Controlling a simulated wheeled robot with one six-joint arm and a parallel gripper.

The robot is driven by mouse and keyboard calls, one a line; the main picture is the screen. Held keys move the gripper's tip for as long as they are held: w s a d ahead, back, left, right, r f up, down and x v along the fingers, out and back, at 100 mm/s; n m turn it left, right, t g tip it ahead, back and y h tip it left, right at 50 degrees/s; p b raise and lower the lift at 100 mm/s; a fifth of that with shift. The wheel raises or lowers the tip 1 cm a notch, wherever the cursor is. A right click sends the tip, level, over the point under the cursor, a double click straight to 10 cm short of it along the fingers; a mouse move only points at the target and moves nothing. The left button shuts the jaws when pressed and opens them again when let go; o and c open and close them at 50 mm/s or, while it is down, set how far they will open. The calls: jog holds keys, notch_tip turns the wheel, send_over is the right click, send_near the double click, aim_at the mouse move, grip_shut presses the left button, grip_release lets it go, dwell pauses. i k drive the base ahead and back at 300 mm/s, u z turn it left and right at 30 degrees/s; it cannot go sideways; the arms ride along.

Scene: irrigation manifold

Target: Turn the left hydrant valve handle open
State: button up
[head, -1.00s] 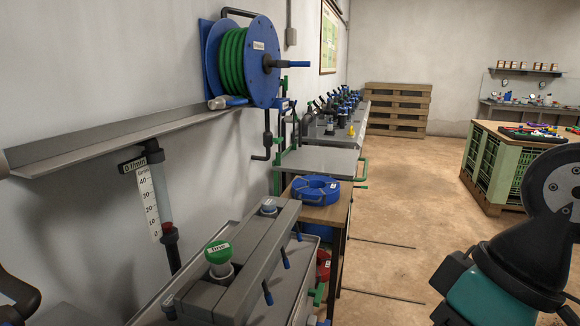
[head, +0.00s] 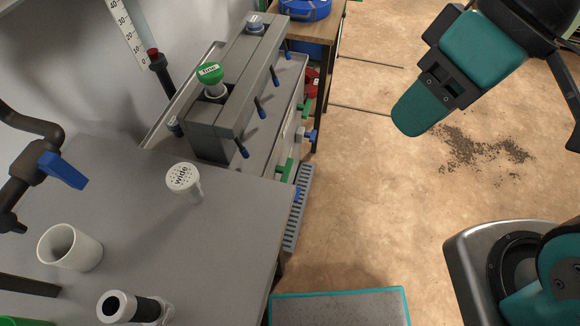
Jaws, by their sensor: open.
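A dark pipe fitting with a blue lever handle (head: 62,170) stands at the left edge of the head view. Other handles stick out from the front of the grey bench: a green handle (head: 285,171) and a blue handle (head: 310,136) among them. I see no label marking any of these as the left hydrant valve. My gripper (head: 412,112) hangs at upper right over bare floor, with a broad teal tip below a black bracket. It is open, with nothing seen in it, and is well apart from all the handles. Its far side is hidden.
A grey bench top (head: 225,240) holds a white "wide" knob (head: 182,177), a white cup (head: 70,248) and a black-and-white cylinder (head: 130,307). Behind is a grey block with a green knob (head: 210,72).

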aim_at(285, 172)
jog(key=u, duration=2.1)
jog(key=k, duration=1.15)
jog(key=z, duration=1.9)
jog(key=i, duration=0.5)
jog(key=z, duration=0.05)
